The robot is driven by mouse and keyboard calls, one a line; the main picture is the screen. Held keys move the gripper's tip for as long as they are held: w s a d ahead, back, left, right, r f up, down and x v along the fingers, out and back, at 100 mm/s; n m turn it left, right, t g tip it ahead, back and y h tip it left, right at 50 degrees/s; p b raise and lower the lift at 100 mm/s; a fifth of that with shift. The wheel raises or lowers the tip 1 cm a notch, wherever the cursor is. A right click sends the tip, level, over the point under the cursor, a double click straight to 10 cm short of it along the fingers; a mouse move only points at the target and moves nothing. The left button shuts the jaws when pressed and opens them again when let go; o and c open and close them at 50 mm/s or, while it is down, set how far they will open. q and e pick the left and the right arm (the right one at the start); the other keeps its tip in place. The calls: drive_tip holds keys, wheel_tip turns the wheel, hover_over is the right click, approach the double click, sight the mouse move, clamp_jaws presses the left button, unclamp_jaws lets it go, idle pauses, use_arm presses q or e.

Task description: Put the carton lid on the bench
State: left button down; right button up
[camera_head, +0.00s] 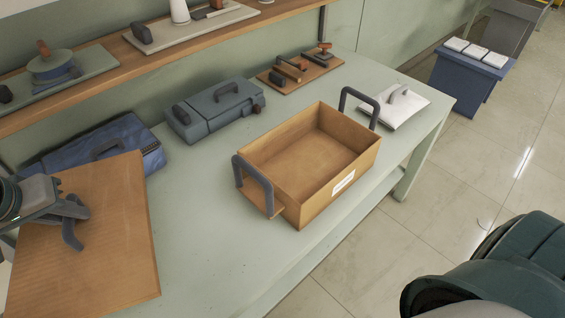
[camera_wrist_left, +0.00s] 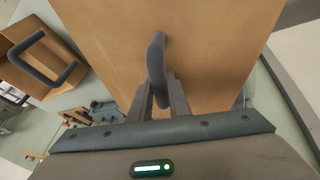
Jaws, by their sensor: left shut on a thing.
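The carton lid (camera_head: 110,245) is a flat brown board with a dark grey handle (camera_wrist_left: 156,60), at the lower left of the head view. It fills the upper middle of the left wrist view (camera_wrist_left: 215,45). My left gripper (camera_head: 66,209) is shut on that handle, with its fingers (camera_wrist_left: 161,98) around it. I cannot tell whether the lid touches the bench. The open carton (camera_head: 305,165), with two grey handles and a white label, stands empty on the pale green bench (camera_head: 215,235). It also shows at the left of the wrist view (camera_wrist_left: 18,35). My right gripper is not in view.
A blue bag (camera_head: 125,140) lies behind the lid, partly covered by it. A grey case (camera_head: 215,108), a wooden board with tools (camera_head: 300,70) and a white tray with a handle (camera_head: 400,108) stand along the bench. A shelf (camera_head: 120,52) runs behind. The bench front left of the carton is clear.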

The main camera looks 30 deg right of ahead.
use_arm(q)
drive_tip(key=shift+f, duration=0.1)
